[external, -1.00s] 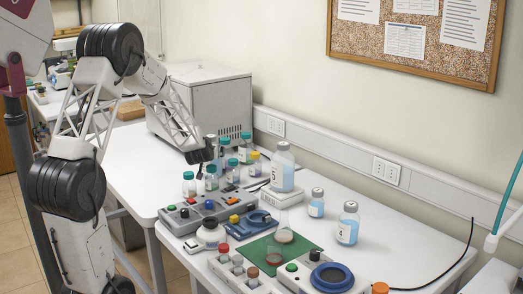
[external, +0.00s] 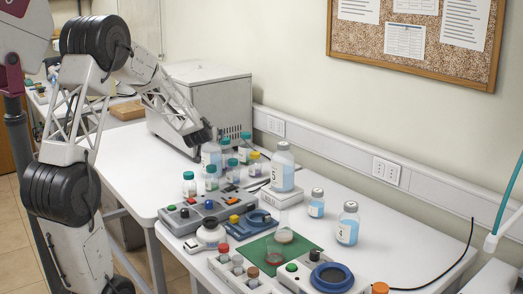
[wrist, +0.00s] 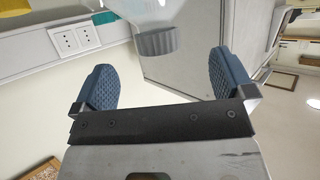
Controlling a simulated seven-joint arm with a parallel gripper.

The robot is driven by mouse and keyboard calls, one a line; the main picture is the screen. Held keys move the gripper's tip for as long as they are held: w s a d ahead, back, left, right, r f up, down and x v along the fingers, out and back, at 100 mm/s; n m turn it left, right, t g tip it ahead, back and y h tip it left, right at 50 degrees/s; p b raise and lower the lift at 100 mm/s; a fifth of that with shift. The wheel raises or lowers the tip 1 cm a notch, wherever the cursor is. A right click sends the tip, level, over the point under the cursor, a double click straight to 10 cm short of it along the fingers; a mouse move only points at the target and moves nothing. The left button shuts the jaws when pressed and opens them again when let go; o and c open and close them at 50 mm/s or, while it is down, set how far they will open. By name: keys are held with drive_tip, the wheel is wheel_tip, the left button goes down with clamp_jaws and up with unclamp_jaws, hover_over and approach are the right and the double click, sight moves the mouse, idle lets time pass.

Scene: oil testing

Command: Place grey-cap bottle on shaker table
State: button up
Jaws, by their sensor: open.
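A clear bottle with a ribbed grey cap (wrist: 157,42) shows in the wrist view just beyond and between my fingertips. My gripper (wrist: 160,80) is open, with its blue textured fingers apart and nothing between the pads. In the external view that bottle (external: 211,156) stands on the white bench beside my wrist, its cap partly hidden. Other grey-capped bottles hold blue liquid: a large one (external: 282,172) on a white block, and two smaller ones (external: 316,204) (external: 347,225) on the bench. I cannot tell for sure which device is the shaker table; a blue-topped device (external: 252,223) sits mid-bench.
Several small teal- and yellow-capped bottles (external: 189,184) stand close right of my arm. A grey button panel (external: 189,217), a green mat (external: 300,251) and a device with a blue ring (external: 332,277) fill the front. A grey cabinet (external: 210,100) stands behind.

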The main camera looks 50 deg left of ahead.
idle(0.6)
drive_tip(key=s+d+r+m+h, duration=0.2)
drive_tip(key=s+d+h, duration=0.1)
drive_tip(key=d, duration=0.7)
drive_tip(key=s+d+r+m+g+h, duration=0.1)
drive_tip(key=s+d+r+m+h, duration=0.15)
drive_tip(key=d, duration=0.85)
drive_tip(key=s+d+r+m+h, duration=0.1)
drive_tip(key=s+d+h, duration=0.15)
drive_tip(key=d, duration=0.75)
drive_tip(key=s+d+m+g, duration=0.1)
drive_tip(key=s+d+g, duration=0.1)
drive_tip(key=s+d, duration=0.3)
drive_tip(key=s+d+m+g+h, duration=0.1)
drive_tip(key=s+d, duration=0.5)
drive_tip(key=s, duration=0.7)
drive_tip(key=s+d+f+m+g, duration=0.1)
drive_tip(key=s+d+g, duration=0.2)
drive_tip(key=s, duration=0.6)
drive_tip(key=shift+d+m+h, duration=0.35)
drive_tip(key=shift+d+h, duration=0.05)
drive_tip(key=shift+d, duration=0.8)
